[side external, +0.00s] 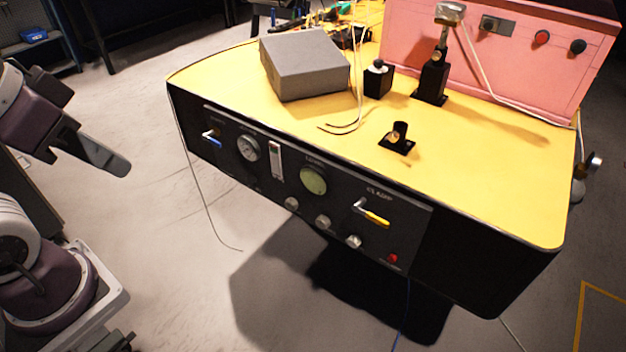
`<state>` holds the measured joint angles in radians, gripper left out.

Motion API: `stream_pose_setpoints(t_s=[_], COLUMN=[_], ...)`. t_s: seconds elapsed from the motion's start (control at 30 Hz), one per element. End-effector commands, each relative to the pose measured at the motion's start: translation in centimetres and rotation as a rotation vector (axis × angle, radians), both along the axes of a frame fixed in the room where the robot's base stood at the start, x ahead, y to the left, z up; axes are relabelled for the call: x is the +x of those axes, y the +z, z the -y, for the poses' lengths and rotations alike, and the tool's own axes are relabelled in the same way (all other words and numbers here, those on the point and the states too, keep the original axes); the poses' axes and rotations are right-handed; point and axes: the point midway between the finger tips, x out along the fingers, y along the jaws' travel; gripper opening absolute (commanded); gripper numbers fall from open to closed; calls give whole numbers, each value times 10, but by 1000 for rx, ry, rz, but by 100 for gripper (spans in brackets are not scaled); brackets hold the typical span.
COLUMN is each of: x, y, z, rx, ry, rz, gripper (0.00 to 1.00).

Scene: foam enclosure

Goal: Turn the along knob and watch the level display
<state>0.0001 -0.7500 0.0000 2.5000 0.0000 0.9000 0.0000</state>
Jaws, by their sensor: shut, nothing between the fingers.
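The black front panel (270,190) of a yellow-topped bench carries a round greenish display (313,181) under a small label that seems to read LEVEL. Three grey knobs sit in a row below it: a left knob (291,203), a middle knob (323,222) and a right knob (354,242). Their labels are too small to read, so I cannot tell which is the along knob. The display's reading is also too small to make out. My gripper (118,165) is at the left, shut and empty, well apart from the panel.
The panel also has a dial gauge (248,148), a blue-handled lever (211,139), a yellow-handled clamp lever (372,214) and a red button (392,258). A grey box (305,65) and black fixtures stand on the bench top (480,150). Floor between gripper and panel is clear except for a thin hanging cable (205,205).

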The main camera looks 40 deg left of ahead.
Motion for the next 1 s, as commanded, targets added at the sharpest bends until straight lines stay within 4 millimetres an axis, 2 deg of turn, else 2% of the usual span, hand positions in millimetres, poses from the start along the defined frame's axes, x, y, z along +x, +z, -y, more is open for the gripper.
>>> stream_pose_setpoints(t_s=[0.03, 0.13, 0.27, 0.3, 0.5, 0.7, 0.83, 1.0], x=[0, 1, 2, 7, 99, 187, 240, 297], y=[0, 9, 46, 54, 58, 61, 58, 47], z=[0, 0, 0, -2, -34, -57, -63, -56], rx=[0, 0, 0, 6, 92, 135, 118, 23], ry=[0, 0, 0, 10, 110, 127, 97, 19], rz=[0, 3, 7, 12, 184, 374, 498, 651], gripper=[6, 26, 51, 56, 56, 56, 56, 56])
